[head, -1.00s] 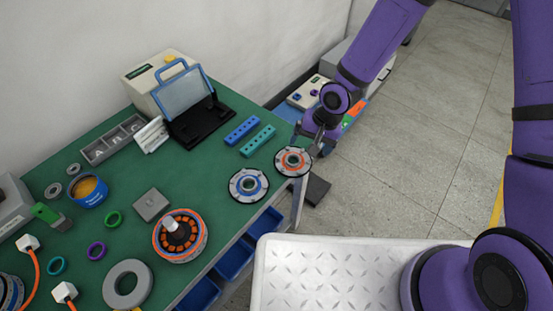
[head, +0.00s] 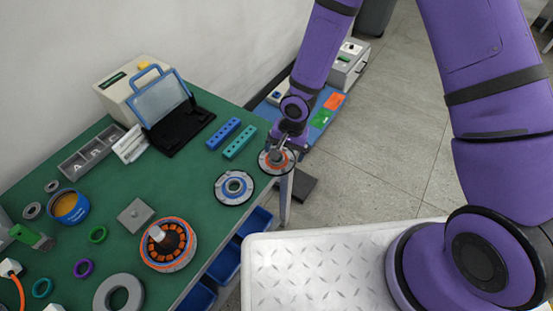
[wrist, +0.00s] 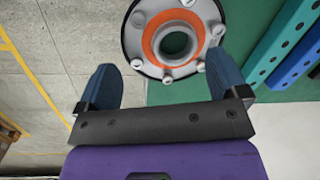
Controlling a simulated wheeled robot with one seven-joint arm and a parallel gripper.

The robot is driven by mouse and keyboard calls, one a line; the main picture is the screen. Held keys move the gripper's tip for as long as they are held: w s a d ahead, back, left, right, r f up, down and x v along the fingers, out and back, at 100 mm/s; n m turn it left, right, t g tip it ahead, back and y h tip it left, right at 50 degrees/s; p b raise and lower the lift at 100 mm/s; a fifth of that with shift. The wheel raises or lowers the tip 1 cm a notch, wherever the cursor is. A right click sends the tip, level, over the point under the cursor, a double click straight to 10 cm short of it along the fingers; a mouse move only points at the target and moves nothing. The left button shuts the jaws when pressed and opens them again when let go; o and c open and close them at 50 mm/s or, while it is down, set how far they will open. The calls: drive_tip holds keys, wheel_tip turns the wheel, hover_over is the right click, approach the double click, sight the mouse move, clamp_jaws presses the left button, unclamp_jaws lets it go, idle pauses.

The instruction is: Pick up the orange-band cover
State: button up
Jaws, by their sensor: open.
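The orange-band cover (head: 267,163) is a round grey disc with an orange ring, a dark rim and a central hole. It lies at the right corner of the green table in the head view, partly hidden by my gripper (head: 279,147). In the wrist view the orange-band cover (wrist: 153,48) lies ahead of and between the two blue fingertips of my gripper (wrist: 165,80). The fingers are spread wide with nothing between them, and I cannot tell their exact height above the disc.
A similar cover with a blue band (head: 223,187) lies just left of it. A teal block (head: 239,142) and a blue block (head: 223,134) with holes lie behind. An orange motor part (head: 183,252) stands on the table (head: 190,190). The table's edge is close to the cover.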

drive_tip(key=shift+s+a+f, duration=0.1)
drive_tip(key=shift+a+f, duration=0.1)
drive_tip(key=shift+f, duration=1.25)
drive_tip(key=c, duration=0.6)
drive_tip(key=shift+r, duration=0.1)
